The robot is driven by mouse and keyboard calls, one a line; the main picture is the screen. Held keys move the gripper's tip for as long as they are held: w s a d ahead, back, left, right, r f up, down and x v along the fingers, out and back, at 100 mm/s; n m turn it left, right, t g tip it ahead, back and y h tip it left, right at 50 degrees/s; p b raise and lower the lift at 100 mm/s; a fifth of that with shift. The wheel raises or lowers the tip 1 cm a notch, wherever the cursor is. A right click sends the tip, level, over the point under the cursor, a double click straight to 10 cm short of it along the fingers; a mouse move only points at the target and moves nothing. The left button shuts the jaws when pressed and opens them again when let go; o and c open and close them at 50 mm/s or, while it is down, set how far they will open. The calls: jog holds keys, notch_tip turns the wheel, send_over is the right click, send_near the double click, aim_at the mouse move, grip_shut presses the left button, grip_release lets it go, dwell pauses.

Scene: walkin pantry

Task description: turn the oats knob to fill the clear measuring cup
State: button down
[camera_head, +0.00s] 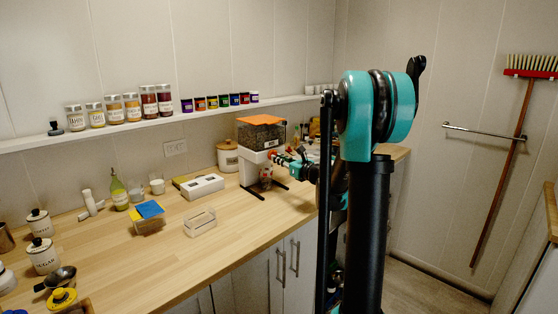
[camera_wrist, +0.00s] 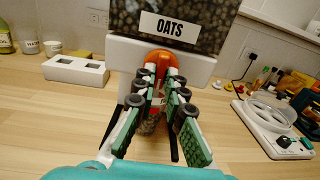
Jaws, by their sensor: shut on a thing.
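The oats dispenser (camera_head: 260,135) stands on the counter with an orange lid and a dark-looking fill behind its clear wall. In the wrist view its OATS label (camera_wrist: 170,28) is above an orange knob (camera_wrist: 164,58). My gripper (camera_wrist: 163,80) points straight at the knob, with its fingertips shut on it. The head view shows my gripper (camera_head: 277,157) at the dispenser's front. The clear measuring cup (camera_wrist: 152,122) is below the knob, partly hidden by my fingers; it also shows under the spout in the head view (camera_head: 266,178). Its fill level is unclear.
A white box with openings (camera_head: 202,187) and a clear open bin (camera_head: 200,221) stand left of the dispenser. A white scale-like device (camera_wrist: 275,128) and several bottles are to its right. A shelf of jars (camera_head: 130,122) runs above.

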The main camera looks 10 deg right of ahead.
dwell(0.4)
jog(key=c, duration=1.6)
grip_release()
jog(key=v, duration=1.2)
jog(key=shift+s, duration=0.1)
